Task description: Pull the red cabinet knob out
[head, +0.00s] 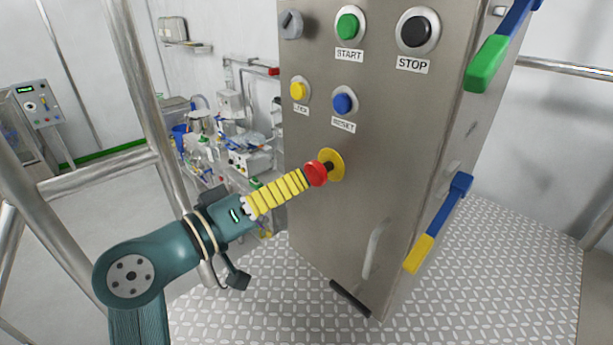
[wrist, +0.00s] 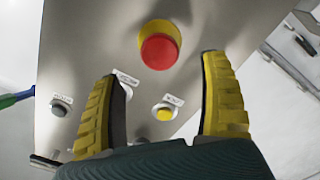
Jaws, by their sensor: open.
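The red knob (head: 316,173) sticks out from a round yellow plate (head: 335,163) on the front of the steel cabinet (head: 390,150). In the wrist view the red knob (wrist: 159,51) lies ahead of the fingertips, between their lines, with part of its yellow plate (wrist: 160,27) behind it. My gripper (head: 303,178) has yellow ribbed fingers and comes from the lower left, close to the knob in the head view. In the wrist view my gripper (wrist: 160,68) is open, with nothing between its fingers. The head view does not clearly show whether a finger touches the knob.
Above the knob are a green START button (head: 347,27), a black STOP button (head: 417,32), a yellow button (head: 298,91), a blue RESET button (head: 343,103) and a grey switch (head: 291,25). Handles with green (head: 487,64) and yellow (head: 419,254) grips project at the right. A metal railing (head: 150,100) stands left.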

